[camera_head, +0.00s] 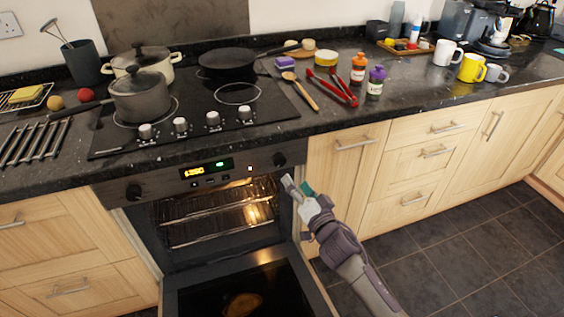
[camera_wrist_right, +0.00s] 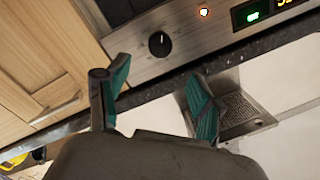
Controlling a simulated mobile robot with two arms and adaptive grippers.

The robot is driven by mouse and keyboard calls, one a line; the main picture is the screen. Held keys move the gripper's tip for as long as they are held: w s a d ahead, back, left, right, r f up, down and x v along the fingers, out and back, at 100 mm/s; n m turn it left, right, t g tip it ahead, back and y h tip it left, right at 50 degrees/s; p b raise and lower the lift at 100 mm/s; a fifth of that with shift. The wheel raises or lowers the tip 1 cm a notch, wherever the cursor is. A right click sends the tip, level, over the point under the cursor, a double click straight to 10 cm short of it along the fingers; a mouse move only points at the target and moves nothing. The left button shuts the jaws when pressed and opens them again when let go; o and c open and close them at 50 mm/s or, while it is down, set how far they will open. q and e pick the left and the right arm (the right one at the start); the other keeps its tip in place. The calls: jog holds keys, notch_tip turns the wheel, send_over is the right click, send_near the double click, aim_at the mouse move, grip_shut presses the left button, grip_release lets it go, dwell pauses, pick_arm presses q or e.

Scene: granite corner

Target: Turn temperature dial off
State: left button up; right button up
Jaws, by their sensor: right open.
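A black round dial (camera_head: 280,159) is at the right end of the oven's control panel, and a second one (camera_head: 133,192) is at the left end. No label shows which is the temperature dial. The right-end dial also shows in the right wrist view (camera_wrist_right: 159,43), with a white mark on its face. My right gripper (camera_head: 292,184) is open just below and in front of this dial. In the wrist view its teal-padded fingers (camera_wrist_right: 156,78) stand apart with nothing between them, and the dial lies beyond their tips. My left gripper is in neither view.
The oven door (camera_head: 190,300) is open downward below the panel, and the cavity (camera_head: 215,215) is lit. The display (camera_head: 205,168) glows, and a small lamp (camera_head: 250,168) is lit beside the right-end dial. Wooden cupboards (camera_head: 345,165) stand right of the oven. Pots sit on the hob.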

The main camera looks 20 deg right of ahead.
aim_at(282, 162)
jog(key=w, duration=0.6)
jog(key=w+a, duration=0.1)
jog(key=w, duration=0.2)
jog(key=shift+w+f+b, duration=0.1)
jog(key=shift+w+b, duration=0.2)
jog(key=shift+w, duration=0.05)
jog(key=c, duration=1.1)
